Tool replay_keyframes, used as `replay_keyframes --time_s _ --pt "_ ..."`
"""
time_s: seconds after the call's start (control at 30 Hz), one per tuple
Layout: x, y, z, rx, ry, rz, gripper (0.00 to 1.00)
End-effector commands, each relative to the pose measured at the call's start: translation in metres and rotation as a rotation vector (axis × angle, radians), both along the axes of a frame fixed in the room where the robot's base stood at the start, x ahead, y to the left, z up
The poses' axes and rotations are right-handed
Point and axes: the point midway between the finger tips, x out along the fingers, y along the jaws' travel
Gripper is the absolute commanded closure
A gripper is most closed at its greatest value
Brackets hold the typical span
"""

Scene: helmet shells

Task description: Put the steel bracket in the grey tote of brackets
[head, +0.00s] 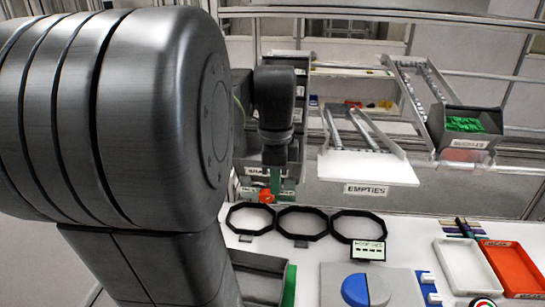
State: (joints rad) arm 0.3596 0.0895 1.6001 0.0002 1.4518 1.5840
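My arm fills the left of the head view, and its dark far end reaches down over the rack at the back. My gripper (279,152) is small and dark there. I cannot make out its fingertips or whether it holds anything. I cannot pick out the steel bracket. I cannot identify the grey tote of brackets for certain. Small labelled fronts (257,171) show beside my gripper, partly hidden and not fully readable. A green piece (275,181) and an orange-red round thing (266,196) are just below my gripper.
A grey tote of green parts (479,147) stands on the right rack. The EMPTIES shelf (367,170) is at the centre. Three black octagonal rings (302,236) lie on the white bench.

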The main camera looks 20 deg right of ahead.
Motion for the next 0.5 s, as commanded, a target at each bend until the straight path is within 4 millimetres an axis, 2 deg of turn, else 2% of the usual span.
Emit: replay_keyframes --time_s 0.1,0.2,0.27,0.5 --pt "-0.009 -0.002 0.008 0.000 -0.001 -0.060 1.00" --pt "-0.005 -0.006 0.009 0.000 0.001 -0.080 1.00" --pt "0.003 -0.010 0.009 0.001 0.002 -0.082 1.00" --pt "0.049 -0.032 0.009 0.001 0.003 -0.079 1.00"
